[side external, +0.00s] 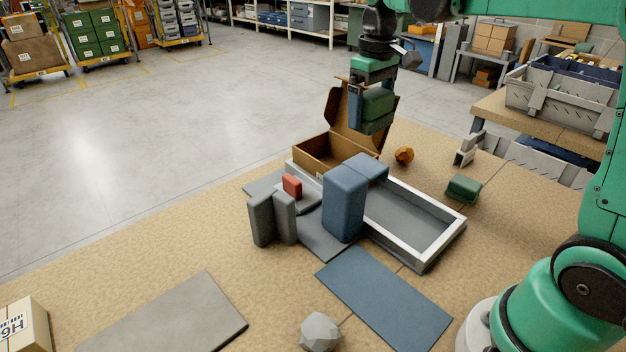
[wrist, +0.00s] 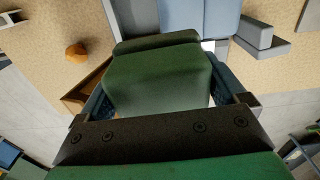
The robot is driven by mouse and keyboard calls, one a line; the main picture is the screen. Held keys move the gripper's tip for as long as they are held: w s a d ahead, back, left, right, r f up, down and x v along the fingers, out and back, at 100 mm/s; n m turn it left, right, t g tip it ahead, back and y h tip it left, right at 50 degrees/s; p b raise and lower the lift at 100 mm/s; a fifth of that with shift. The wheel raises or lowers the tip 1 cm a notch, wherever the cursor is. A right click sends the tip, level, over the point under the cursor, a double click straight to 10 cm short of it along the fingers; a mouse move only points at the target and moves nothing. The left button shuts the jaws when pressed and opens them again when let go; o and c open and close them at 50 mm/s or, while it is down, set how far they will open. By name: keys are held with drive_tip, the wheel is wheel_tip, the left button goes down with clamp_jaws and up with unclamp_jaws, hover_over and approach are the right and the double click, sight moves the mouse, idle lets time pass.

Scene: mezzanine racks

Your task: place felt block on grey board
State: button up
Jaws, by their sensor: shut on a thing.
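My gripper (side external: 366,116) is shut on a green felt block (side external: 378,103), held in the air above the open cardboard box. In the wrist view the green block (wrist: 158,80) fills the space between the fingers and hides much of what lies below. A flat grey board (side external: 170,318) lies bare on the table at the front left, well away from my gripper. Another grey flat piece (side external: 318,238) lies mid-table, partly under the tall blue block (side external: 344,203).
The cardboard box (side external: 325,155) has its lid up. A white-rimmed tray (side external: 440,238), grey uprights (side external: 262,218), a red block (side external: 292,186), a blue board (side external: 388,298), a grey faceted stone (side external: 320,332), an orange ball (side external: 404,155) and another green block (side external: 463,188) occupy the table.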

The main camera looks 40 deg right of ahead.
drive_tip(key=w+a+f+n, duration=0.1)
drive_tip(key=a+n, duration=0.1)
drive_tip(key=a, duration=0.5)
drive_tip(key=w+a+n, duration=0.1)
drive_tip(key=a+n, duration=0.1)
drive_tip(key=a, duration=0.4)
drive_tip(key=w+a+f+n, duration=0.1)
drive_tip(key=a+n, duration=0.2)
drive_tip(key=a, duration=0.4)
drive_tip(key=shift+w+a+f, duration=0.35)
drive_tip(key=s+a+f+n, duration=0.1)
drive_tip(key=a+f+n, duration=0.15)
drive_tip(key=a, duration=0.45)
drive_tip(key=a+f+n, duration=0.1)
drive_tip(key=a+n, duration=0.3)
drive_tip(key=a, duration=0.2)
drive_tip(key=n, duration=0.4)
approach(157, 338)
wheel_tip(157, 338, down, 6)
drive_tip(key=shift+f, duration=0.15)
